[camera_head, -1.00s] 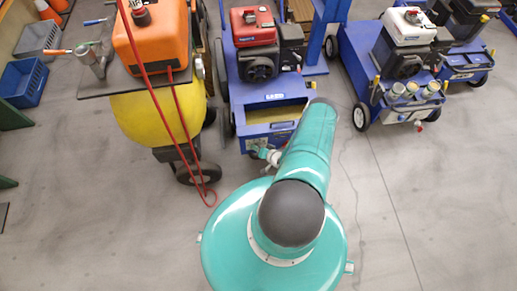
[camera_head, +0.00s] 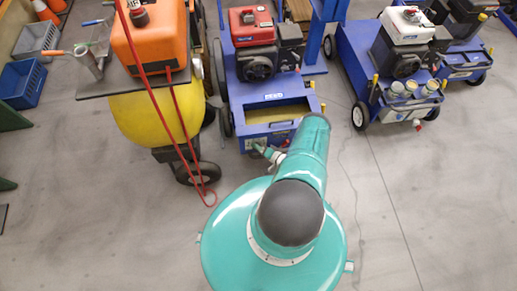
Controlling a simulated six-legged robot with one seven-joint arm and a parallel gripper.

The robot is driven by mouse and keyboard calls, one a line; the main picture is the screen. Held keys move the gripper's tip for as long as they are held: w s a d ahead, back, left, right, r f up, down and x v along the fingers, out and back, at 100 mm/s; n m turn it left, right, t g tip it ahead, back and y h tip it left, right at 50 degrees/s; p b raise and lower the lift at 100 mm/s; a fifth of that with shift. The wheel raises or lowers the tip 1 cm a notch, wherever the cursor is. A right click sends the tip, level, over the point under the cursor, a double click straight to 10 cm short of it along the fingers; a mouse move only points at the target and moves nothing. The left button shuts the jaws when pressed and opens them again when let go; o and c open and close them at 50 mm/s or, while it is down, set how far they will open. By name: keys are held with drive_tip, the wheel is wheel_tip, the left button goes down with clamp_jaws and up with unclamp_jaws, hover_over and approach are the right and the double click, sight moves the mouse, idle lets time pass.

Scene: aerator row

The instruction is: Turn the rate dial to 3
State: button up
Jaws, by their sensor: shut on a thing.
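The blue aerator (camera_head: 277,90) with a red engine (camera_head: 250,25) stands at centre, its front towards me. My gripper (camera_head: 259,149) is at the lower front of this aerator, small in the picture and partly behind my teal arm. It is shut on what appears to be the rate dial. The dial itself, its marks and its setting are hidden or too small to read.
A yellow tank with an orange top (camera_head: 145,40) and red hoses stands close on the left. Another blue machine with a white engine (camera_head: 405,25) stands on the right, with several round containers on it. Blue and grey crates (camera_head: 22,83) are far left. The grey floor in front is clear.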

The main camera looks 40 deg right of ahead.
drive_tip(key=shift+d, duration=0.1)
drive_tip(key=o, duration=0.9)
drive_tip(key=shift+o, duration=0.2)
drive_tip(key=v, duration=1.3)
drive_tip(key=shift+s+r, duration=0.15)
drive_tip(key=shift+s, duration=0.25)
